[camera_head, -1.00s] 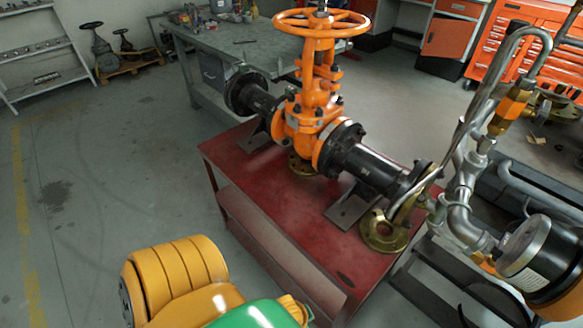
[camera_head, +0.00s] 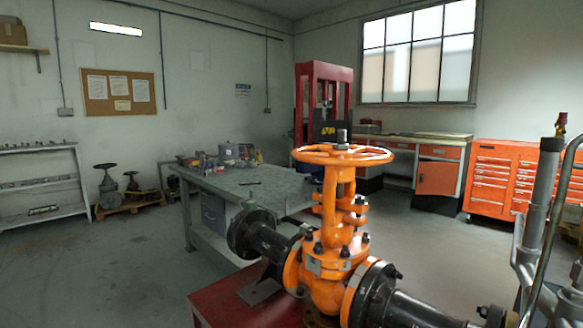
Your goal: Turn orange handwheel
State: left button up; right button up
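The orange handwheel (camera_head: 343,154) is a spoked ring lying level on top of the orange gate valve (camera_head: 331,250). A dark stem nut stands at its centre. The valve is bolted between two black flanged pipe pieces, one to the left (camera_head: 262,239) and one to the right (camera_head: 402,303). It stands on a red table (camera_head: 226,298), of which only the far left part shows. Nothing touches the handwheel. Neither of my grippers shows in the head view.
A grey workbench (camera_head: 246,186) with tools stands behind the valve to the left. Grey metal pipework (camera_head: 537,235) rises close at the right edge. An orange tool cabinet (camera_head: 504,178) and a red press frame (camera_head: 323,100) stand at the back. Open floor lies to the left.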

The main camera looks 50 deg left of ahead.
aim_at(347, 155)
jog(key=j, duration=2.15)
